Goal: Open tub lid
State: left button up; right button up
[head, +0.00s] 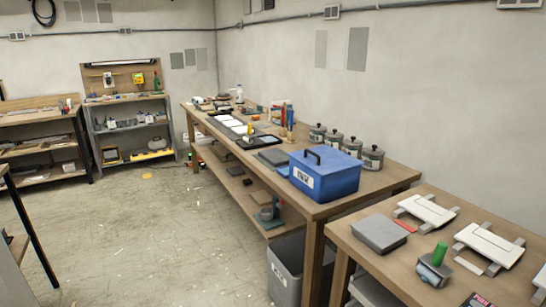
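In the head view, a blue tub (338,184) stands on the near end of the long wooden workbench. Its blue lid (335,160) lies on top and looks closed. A black handle (312,154) stands up from the lid. A white label with dark marks is on the tub's left face. The inside of the tub is hidden. Neither of my grippers is in view.
Several grey lidded pots (373,157) stand behind the tub by the wall. A grey bin (283,270) is on the floor below. A second table (405,268) at right holds a grey box (379,233) and white frames. The floor at left is mostly clear.

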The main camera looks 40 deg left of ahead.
aim_at(324, 160)
jog(key=u, duration=1.05)
jog(key=z, duration=0.45)
